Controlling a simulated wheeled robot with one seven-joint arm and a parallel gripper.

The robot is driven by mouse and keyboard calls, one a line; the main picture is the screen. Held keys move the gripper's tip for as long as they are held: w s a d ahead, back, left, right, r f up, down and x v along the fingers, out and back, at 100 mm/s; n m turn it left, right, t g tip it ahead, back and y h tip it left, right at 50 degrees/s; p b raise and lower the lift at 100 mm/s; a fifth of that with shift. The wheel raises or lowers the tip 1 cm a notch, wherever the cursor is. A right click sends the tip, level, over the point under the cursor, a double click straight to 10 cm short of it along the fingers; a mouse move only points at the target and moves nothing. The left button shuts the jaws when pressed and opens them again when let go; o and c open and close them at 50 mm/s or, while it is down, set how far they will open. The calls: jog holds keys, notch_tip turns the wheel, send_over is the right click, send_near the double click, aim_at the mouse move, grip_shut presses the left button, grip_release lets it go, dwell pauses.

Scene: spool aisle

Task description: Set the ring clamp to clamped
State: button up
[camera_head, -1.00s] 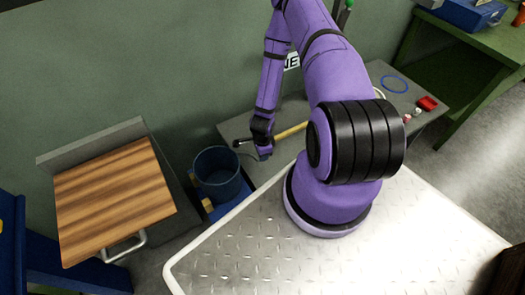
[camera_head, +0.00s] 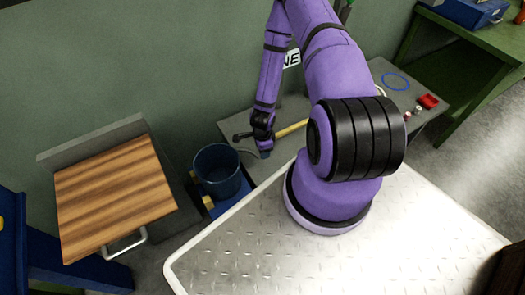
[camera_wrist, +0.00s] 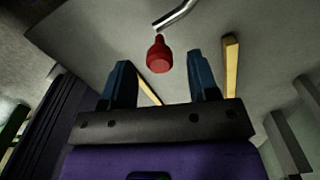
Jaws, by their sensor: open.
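A red knob (camera_wrist: 159,55) on the end of a bent metal rod (camera_wrist: 176,15) shows in the wrist view, just beyond and between my fingertips. It looks like a lever handle; I cannot tell whether it belongs to the ring clamp, and no ring or clamp body is clear. My gripper (camera_wrist: 160,66) is open, with a blue finger on each side and nothing between them.
A yellow bar (camera_head: 291,129) lies by my wrist on the grey bench (camera_head: 232,124). A blue bin (camera_head: 218,172) stands left of my gripper. Further right on the bench are a blue ring (camera_head: 396,82) and a red block (camera_head: 428,101). A wooden-topped stand (camera_head: 113,195) is at left.

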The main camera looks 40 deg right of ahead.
notch_tip(320, 180, up, 9)
dwell(0.4)
jog(key=shift+r, duration=0.1)
